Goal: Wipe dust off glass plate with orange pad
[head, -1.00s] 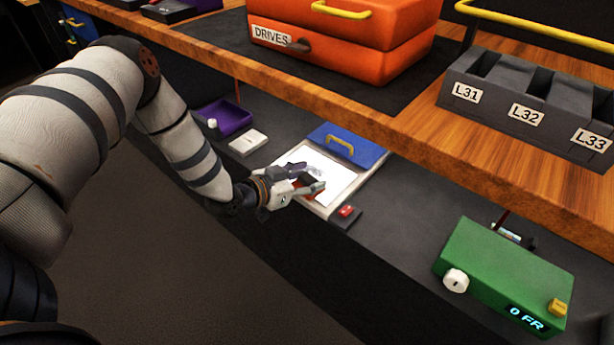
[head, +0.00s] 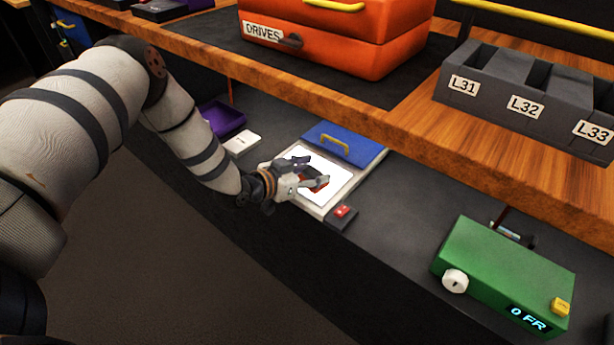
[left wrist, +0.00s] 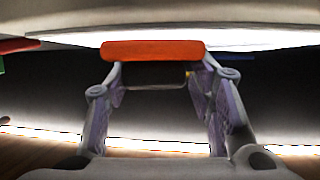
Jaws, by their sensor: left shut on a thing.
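The glass plate (head: 335,172) is a bright, lit square in a pale frame on the lower bench, with a blue lid behind it. My left gripper (head: 318,180) is over the plate, coming in from the left. It is shut on the orange pad, mostly hidden by the fingers in the head view. In the left wrist view the orange pad (left wrist: 152,50) lies across the fingertips of my left gripper (left wrist: 155,74), in front of the bright plate (left wrist: 260,39). I cannot tell whether pad and glass touch. I make out no clear dust on the visible glass. My right gripper is not in view.
The blue lid (head: 345,144) has a yellow handle. A small dark box with a red switch (head: 342,212) sits by the plate's front corner. A green box (head: 505,270) stands at right, a purple tray (head: 224,117) at left. The wooden shelf (head: 300,103) overhangs the bench.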

